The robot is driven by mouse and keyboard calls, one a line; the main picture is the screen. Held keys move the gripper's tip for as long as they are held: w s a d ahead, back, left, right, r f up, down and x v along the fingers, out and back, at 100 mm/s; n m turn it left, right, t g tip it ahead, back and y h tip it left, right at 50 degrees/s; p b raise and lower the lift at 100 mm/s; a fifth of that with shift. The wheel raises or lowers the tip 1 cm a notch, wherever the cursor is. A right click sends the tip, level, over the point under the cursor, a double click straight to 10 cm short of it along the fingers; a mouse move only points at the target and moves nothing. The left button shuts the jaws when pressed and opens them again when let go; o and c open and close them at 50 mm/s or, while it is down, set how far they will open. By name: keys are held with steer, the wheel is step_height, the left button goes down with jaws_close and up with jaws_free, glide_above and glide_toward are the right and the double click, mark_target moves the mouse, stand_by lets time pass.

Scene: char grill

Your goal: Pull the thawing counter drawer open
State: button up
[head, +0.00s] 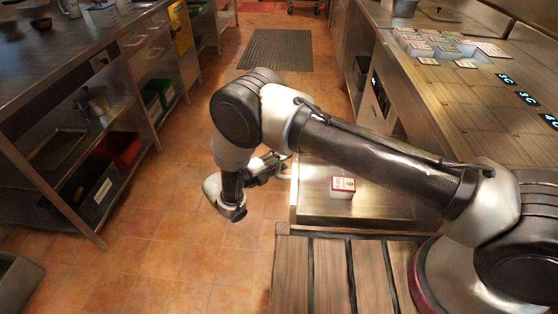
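The steel counter (455,100) runs along the right, with small lit displays reading like "5C" on its top. A shallow steel drawer (382,212) stands out to the left from below the counter, open at the top, with a small white and red box (343,187) in it. A light bar, seemingly its handle (284,177), shows at the drawer's left front edge. My gripper (276,167) is at this edge, close to or on the bar. Its fingers are small and dark, so their opening and any hold cannot be made out. My arm hides part of the drawer and counter.
A steel workbench (60,75) with shelves runs along the left, holding a black bin (92,193) and a red bin (118,148). The tiled floor (190,225) between is clear. A dark mat (276,49) lies farther up the aisle. Several labelled packages (440,45) sit on the counter.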

steer(key=v, duration=1.2)
